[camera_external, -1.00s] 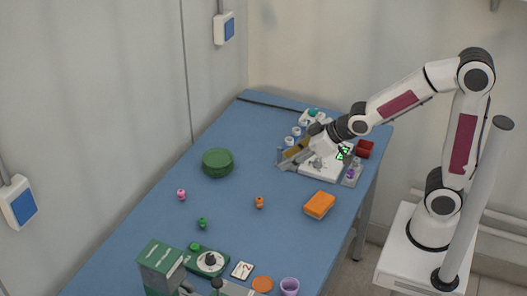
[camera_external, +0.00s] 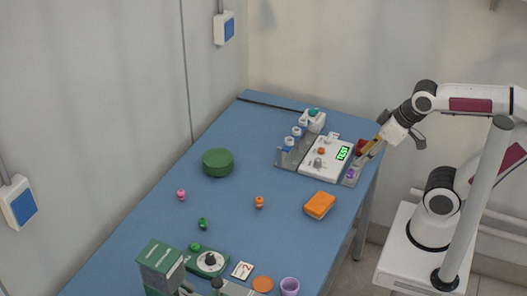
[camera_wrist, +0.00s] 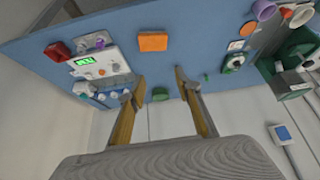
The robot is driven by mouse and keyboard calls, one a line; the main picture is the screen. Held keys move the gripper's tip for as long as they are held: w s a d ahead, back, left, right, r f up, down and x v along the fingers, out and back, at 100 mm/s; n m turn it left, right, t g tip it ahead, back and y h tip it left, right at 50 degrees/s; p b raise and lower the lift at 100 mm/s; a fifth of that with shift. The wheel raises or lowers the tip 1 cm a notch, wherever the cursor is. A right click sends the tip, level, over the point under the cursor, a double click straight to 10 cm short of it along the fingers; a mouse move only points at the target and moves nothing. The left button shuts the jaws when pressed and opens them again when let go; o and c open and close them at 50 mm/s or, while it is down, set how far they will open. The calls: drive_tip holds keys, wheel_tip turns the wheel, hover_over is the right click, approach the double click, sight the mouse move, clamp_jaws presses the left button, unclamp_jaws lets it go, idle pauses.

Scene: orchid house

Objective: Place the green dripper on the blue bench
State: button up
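A small green piece (camera_external: 202,223), which looks like the green dripper, stands on the blue bench (camera_external: 235,215) left of the middle. It also shows small beyond the right finger in the wrist view (camera_wrist: 206,77). My gripper (camera_external: 388,148) is above the bench's right edge, beside the red box, well away from the green piece. In the wrist view its fingers (camera_wrist: 160,76) are apart with nothing held.
A white tester (camera_external: 325,157) with a lit display stands between racks of small vials. A red box (camera_external: 363,147) is beside it. An orange block (camera_external: 319,205), a green round tub (camera_external: 218,162), and small pink (camera_external: 181,194) and orange (camera_external: 259,202) pieces stand apart on the bench.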

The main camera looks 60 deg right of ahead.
drive_tip(key=s, duration=0.2)
drive_tip(key=shift+s, duration=0.3)
